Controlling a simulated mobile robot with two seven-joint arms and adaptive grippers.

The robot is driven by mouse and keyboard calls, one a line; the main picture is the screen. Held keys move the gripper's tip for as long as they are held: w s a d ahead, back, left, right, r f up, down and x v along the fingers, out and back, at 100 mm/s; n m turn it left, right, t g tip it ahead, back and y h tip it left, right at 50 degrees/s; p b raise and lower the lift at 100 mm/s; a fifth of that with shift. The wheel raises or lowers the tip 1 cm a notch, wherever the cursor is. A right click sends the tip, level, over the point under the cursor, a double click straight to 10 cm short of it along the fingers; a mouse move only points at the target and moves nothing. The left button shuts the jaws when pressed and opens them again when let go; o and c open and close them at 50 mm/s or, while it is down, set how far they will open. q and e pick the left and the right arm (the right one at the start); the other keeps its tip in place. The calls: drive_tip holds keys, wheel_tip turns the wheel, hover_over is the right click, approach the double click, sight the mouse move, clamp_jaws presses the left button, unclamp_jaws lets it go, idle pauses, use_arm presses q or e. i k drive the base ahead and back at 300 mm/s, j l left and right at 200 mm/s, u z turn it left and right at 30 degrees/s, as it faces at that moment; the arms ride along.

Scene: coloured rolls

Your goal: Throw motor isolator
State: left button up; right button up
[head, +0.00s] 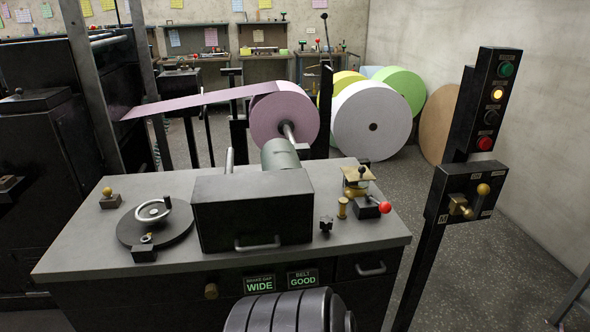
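The likely motor isolator is a black switch box (453,187) on a post at the right of the head view. A brass lever (460,206) with a brass ball knob (483,189) sits on its front, with small pale labels around it too small to read for certain. The knob is at the upper right of the lever's pivot. Neither of my grippers shows, and nothing touches the box.
A lamp panel (489,130) above the box has a lit yellow lamp. A grey bench (385,234) with a handwheel (154,210) and red-knobbed lever (385,207) stands left of the post. A ribbed black cylinder (285,312) is at the bottom. Floor right of the post is clear.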

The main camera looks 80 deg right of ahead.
sight(483, 189)
drive_tip(key=z, duration=3.95)
drive_tip(key=i+l, duration=0.15)
drive_tip(key=l, duration=0.25)
drive_tip(key=i+l+u, duration=0.1)
drive_tip(key=l, duration=0.3)
drive_tip(key=i+l+u, duration=0.1)
drive_tip(key=l, duration=0.3)
drive_tip(key=i, duration=0.1)
